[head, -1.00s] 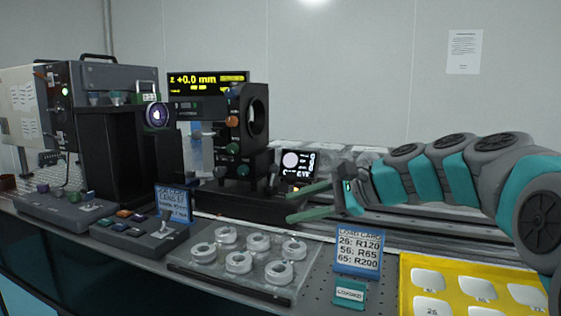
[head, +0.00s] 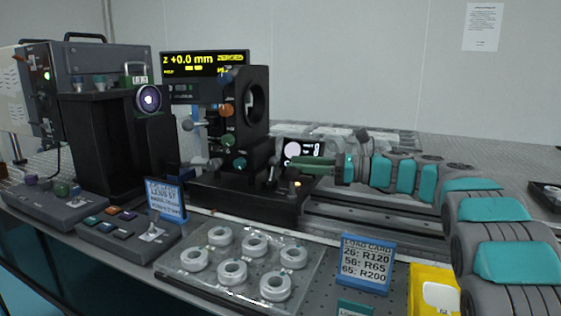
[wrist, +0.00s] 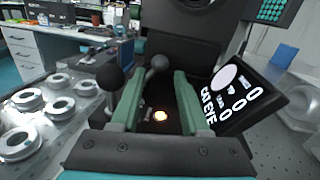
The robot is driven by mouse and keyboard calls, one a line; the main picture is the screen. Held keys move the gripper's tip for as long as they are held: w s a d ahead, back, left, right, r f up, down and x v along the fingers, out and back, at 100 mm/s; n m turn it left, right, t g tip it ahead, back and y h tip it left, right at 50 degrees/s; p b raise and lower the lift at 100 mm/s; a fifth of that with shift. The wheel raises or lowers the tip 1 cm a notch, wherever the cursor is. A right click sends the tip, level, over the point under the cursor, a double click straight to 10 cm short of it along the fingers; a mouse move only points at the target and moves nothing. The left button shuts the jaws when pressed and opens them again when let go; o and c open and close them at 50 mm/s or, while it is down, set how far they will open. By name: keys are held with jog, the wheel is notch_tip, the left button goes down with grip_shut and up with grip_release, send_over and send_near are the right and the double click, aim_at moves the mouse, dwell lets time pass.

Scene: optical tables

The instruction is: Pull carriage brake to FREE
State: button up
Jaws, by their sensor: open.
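The black carriage (head: 240,200) stands on the rail and bears the lens mount. A short lever with a round knob (head: 272,170) rises from its right end; I take it for the carriage brake. My gripper (head: 296,165) is open and empty, just right of this lever and above a lit orange lamp. In the wrist view, a grey-knobbed lever (wrist: 157,64) shows beyond and between my open fingers (wrist: 160,78), apparently untouched. A black ball knob (wrist: 111,77) stands outside the left finger. The brake's lettering is too small to read.
A small display (head: 303,149) stands close behind my gripper. A yellow tray (head: 425,290) is at the lower right. The rail (head: 350,217) runs clear to the right.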

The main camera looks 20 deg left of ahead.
aim_at(273, 168)
jog(key=shift+s+a, duration=0.2)
jog(key=shift+a, duration=2.4)
grip_shut()
